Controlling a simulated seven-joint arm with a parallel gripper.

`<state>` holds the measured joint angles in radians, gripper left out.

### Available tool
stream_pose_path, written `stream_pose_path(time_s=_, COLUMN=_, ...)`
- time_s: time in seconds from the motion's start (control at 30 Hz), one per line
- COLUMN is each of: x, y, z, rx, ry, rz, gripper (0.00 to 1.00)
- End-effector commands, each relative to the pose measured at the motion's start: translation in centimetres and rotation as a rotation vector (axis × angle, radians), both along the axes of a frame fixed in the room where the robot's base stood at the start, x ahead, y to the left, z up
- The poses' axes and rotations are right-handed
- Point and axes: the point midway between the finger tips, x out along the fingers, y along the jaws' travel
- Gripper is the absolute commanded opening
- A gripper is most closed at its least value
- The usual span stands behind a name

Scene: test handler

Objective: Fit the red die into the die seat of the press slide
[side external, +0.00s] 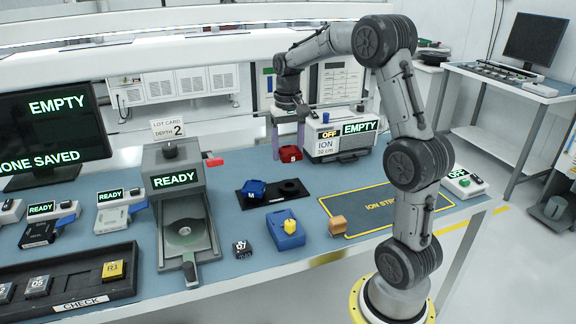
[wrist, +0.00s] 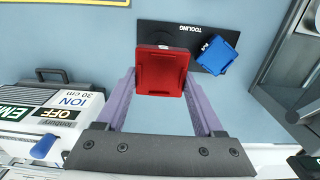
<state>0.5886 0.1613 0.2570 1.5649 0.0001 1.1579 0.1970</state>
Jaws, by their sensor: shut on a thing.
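The red die (side external: 290,154) is a square block held between the two purple fingers of my gripper (side external: 288,147). In the wrist view the red die (wrist: 161,73) fills the gap between the fingertips and looks level, raised above the table. The press (side external: 172,178) is the grey machine at left centre with a READY display. Its slide (side external: 205,243) extends toward the front, with a round recess (side external: 184,234) that looks like the die seat. The recess shows no die. My gripper is behind and to the right of the slide. The wrist view does not show the press.
The ioniser box (side external: 338,143) is right beside my gripper.

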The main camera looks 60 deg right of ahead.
Motion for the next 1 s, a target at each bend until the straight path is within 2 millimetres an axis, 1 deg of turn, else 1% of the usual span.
stream_pose_path(time_s=0.03, x=0.2, y=-0.1, z=2.0, rx=-0.006, ry=-0.008, rz=0.0, gripper=0.05)
stream_pose_path(time_s=0.1, x=0.1, y=-0.1, z=4.3, rx=-0.004, ry=-0.007, rz=0.0, gripper=0.05)
stream_pose_path(time_s=0.2, x=0.1, y=-0.1, z=7.1, rx=-0.004, ry=-0.005, rz=0.0, gripper=0.05)
stream_pose_path(time_s=0.3, x=0.1, y=0.0, z=9.4, rx=-0.004, ry=-0.005, rz=0.0, gripper=0.05)
stream_pose_path(time_s=0.47, x=0.1, y=0.0, z=12.3, rx=-0.003, ry=-0.004, rz=0.0, gripper=0.05)
stream_pose_path(time_s=0.5, x=0.8, y=0.8, z=12.0, rx=0.001, ry=0.001, rz=0.02, gripper=0.05)
stream_pose_path(time_s=0.67, x=3.1, y=3.2, z=12.0, rx=0.001, ry=0.001, rz=0.079, gripper=0.05)
stream_pose_path(time_s=0.77, x=4.8, y=5.4, z=12.0, rx=0.0, ry=0.0, rz=0.126, gripper=0.05)
stream_pose_path(time_s=0.87, x=6.7, y=8.2, z=12.0, rx=0.0, ry=0.0, rz=0.183, gripper=0.05)
stream_pose_path(time_s=0.97, x=8.7, y=11.8, z=12.0, rx=0.001, ry=0.001, rz=0.252, gripper=0.05)
stream_pose_path(time_s=1.0, x=9.5, y=13.5, z=12.0, rx=0.0, ry=0.0, rz=0.281, gripper=0.05)
